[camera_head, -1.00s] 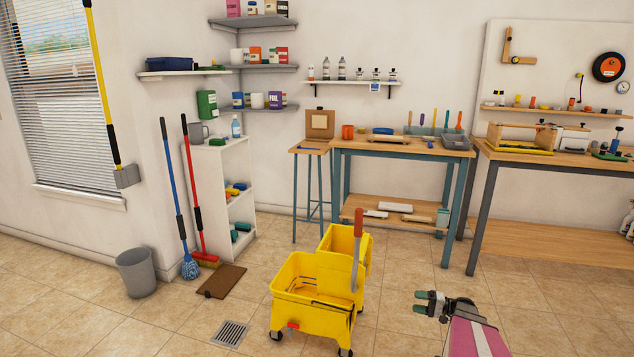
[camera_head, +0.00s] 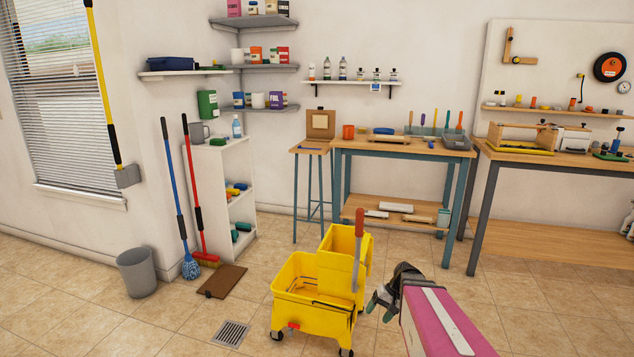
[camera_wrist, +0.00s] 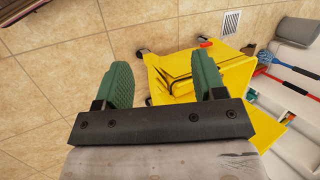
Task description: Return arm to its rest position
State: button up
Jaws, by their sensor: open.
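My gripper (camera_head: 379,306) is at the lower right of the head view, close to the right side of the yellow mop wringer bucket (camera_head: 300,312) in the picture. My pink and white arm reaches in from the bottom right. In the wrist view my gripper (camera_wrist: 163,84) shows two green fingers spread wide apart with nothing held between them. The yellow bucket (camera_wrist: 182,66) lies beyond the fingers, partly hidden by the right one. The wringer's red-brown handle (camera_head: 359,225) stands upright at the bucket's right side.
A grey bin (camera_head: 137,272), a blue mop (camera_head: 174,190), a red broom (camera_head: 194,190) and a brown mat (camera_head: 222,281) are left of the bucket. Workbenches (camera_head: 400,147) stand behind. Tiled floor is open at right.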

jog(key=s+a+r+n+t+h, duration=0.1)
jog(key=s+a+r+h, duration=0.1)
jog(key=s+r+h, duration=0.4)
jog(key=shift+a+r+t, duration=0.25)
jog(key=shift+a+t, duration=0.05)
jog(key=shift+a, duration=0.05)
dwell(0.6)
